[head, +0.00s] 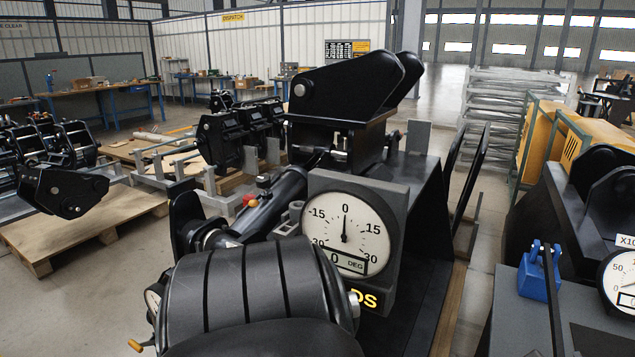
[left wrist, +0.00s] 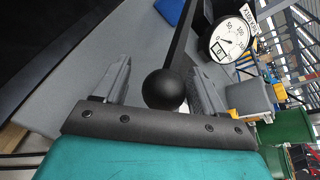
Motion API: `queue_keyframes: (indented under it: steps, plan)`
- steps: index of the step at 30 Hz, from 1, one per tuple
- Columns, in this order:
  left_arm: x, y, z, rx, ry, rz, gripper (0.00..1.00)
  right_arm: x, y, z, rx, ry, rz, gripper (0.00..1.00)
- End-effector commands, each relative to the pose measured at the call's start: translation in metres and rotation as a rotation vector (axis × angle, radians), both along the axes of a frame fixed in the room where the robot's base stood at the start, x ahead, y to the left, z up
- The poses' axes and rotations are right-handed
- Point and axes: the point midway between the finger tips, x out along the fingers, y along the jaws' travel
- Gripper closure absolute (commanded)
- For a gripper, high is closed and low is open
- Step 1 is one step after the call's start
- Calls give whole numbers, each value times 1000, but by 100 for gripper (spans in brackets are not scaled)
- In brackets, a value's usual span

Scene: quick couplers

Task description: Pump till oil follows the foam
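In the left wrist view a black ball knob (left wrist: 165,88) sits on the end of a dark lever (left wrist: 184,40). My left gripper (left wrist: 160,66) is open, with a finger on each side of the knob. There is a gap at the left finger, while the right finger is close to the knob; I cannot tell whether it touches. A round white pressure gauge (left wrist: 231,40) lies beyond, and it also shows at the head view's right edge (head: 620,284). My right gripper is not in view. No oil or foam can be seen.
A black coupler (head: 345,88) stands mid-view with a degree dial (head: 347,225), its needle near 0. A blue block (head: 538,277) stands near the pressure gauge. More couplers (head: 240,130) lie on pallets at left. A dark ribbed form hides the lower middle.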

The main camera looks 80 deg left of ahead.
Motion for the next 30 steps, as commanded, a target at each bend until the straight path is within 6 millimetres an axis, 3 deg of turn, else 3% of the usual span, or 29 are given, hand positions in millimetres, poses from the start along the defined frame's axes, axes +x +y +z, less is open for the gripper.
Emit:
queue_keyframes:
  steps: [3, 11, 25, 30]
  plan:
    - [1, -1, 1, -1, -2, -4, 20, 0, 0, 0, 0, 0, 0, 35]
    - [0, -4, 3, -3, -3, -6, 20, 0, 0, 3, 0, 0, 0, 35]
    - [-29, -36, 20, -3, -2, -8, 20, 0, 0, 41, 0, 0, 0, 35]
    - [-39, -48, 23, -4, -4, -9, 20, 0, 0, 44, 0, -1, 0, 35]
